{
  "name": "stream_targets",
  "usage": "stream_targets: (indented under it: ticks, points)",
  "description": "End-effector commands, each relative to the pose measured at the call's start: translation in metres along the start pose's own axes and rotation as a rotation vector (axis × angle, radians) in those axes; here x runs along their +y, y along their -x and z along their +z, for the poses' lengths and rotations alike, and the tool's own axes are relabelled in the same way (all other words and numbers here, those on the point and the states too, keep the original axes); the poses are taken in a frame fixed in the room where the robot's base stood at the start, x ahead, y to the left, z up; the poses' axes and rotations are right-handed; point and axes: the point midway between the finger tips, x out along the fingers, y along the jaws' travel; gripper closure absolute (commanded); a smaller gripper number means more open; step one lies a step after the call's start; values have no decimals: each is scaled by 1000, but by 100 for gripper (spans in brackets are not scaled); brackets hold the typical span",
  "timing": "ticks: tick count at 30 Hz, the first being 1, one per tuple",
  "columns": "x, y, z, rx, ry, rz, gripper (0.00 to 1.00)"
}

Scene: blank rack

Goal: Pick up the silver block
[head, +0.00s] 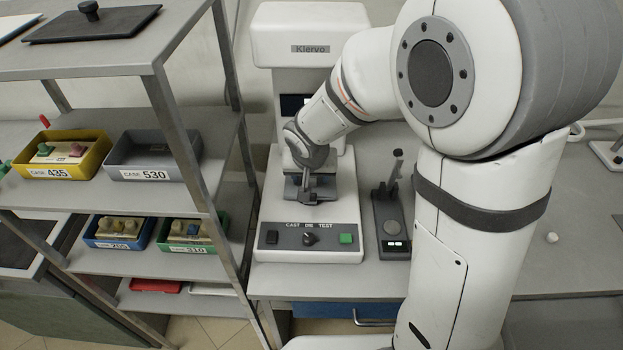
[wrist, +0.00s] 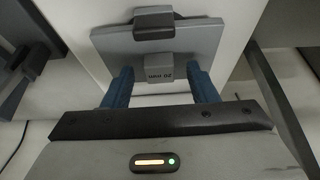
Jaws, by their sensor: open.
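The silver block (wrist: 159,72) is a small grey piece with dark, upside-down lettering. In the wrist view it lies on a grey plate (wrist: 190,45) of the white test machine (head: 275,215). My gripper (wrist: 158,68) is open, its two blue-grey fingers on either side of the block, with a gap visible between block and fingers. Whether the fingers are down at the block's height is hard to tell. In the head view my gripper (head: 307,197) is over the machine's plate and the block cannot be made out behind it.
A dark clamp piece (wrist: 153,22) sits on the plate just beyond the block. A dark device with an upright lever (head: 391,225) stands right of the machine. A shelf rack (head: 150,55) at left holds a yellow case (head: 93,163), a grey case (head: 120,160), and blue and green cases lower down.

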Motion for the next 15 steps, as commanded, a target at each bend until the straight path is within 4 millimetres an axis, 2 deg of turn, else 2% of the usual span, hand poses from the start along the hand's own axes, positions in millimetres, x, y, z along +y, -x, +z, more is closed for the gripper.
stream_targets:
  ticks: [4,15]
  points:
    - [0,0,0,1,0,0,48]
    - [0,1,0,0,-1,0,78]
